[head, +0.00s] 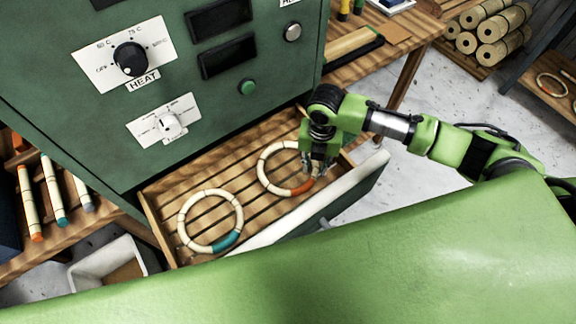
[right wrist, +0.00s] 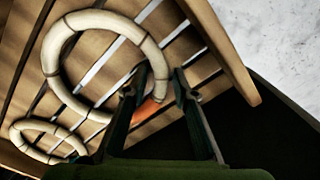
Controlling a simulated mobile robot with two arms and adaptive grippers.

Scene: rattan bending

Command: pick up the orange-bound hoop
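The orange-bound hoop (head: 263,172) is a pale ring with dark bands and an orange binding. It lies on the slatted wooden drawer floor, at the right end of the drawer. It also shows in the right wrist view (right wrist: 96,19). My right gripper (head: 317,168) is over the hoop's right side, by the orange binding. In the right wrist view its fingers (right wrist: 155,86) stand apart, with the orange part showing between them. A finger hides some of the hoop. I cannot tell whether either finger touches it. My left gripper is not in view.
A teal-bound hoop (head: 183,218) lies left of the orange one in the drawer. The open drawer's pale front (head: 350,194) rises close to my right gripper. The green heating cabinet (head: 60,100) stands behind. Rattan rolls (head: 492,53) lie at the back right.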

